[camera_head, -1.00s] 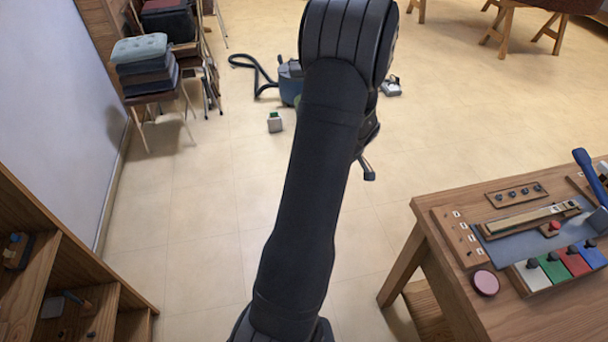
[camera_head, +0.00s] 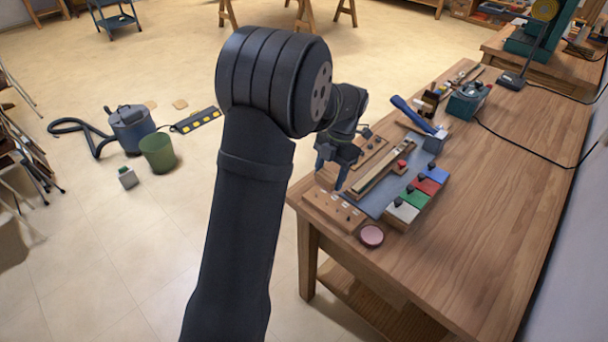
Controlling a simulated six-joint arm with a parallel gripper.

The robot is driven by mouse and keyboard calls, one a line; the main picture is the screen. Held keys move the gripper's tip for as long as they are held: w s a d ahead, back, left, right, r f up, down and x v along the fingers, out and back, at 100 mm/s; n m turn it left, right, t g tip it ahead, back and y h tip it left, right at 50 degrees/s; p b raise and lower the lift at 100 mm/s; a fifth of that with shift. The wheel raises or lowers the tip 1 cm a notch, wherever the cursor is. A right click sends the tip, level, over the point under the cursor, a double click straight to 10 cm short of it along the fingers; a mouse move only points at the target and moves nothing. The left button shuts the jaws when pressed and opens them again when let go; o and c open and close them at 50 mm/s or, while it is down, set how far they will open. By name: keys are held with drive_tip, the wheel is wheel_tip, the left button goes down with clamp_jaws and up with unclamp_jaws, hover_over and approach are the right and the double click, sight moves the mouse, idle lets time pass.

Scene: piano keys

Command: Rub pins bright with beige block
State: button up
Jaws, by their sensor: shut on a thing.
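My gripper (camera_head: 332,172) hangs above the left end of the workbench, over or beside a wooden strip with small pins (camera_head: 334,209). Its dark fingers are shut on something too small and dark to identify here. A pale, off-white block (camera_head: 403,211) with a dark knob sits at the near end of a row of coloured blocks; it may be the beige block. A second short strip with dark pegs (camera_head: 369,152) lies behind. My gripper is apart from the pale block. Whether it touches the pinned strip cannot be told.
A blue-grey mat (camera_head: 385,203) carries a long wooden piece (camera_head: 384,168) and a small red-topped item. Green, red and blue blocks follow the pale one.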

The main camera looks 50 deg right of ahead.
drive_tip(key=shift+s+d, duration=0.1)
drive_tip(key=shift+s, duration=0.1)
drive_tip(key=shift+f, duration=1.95)
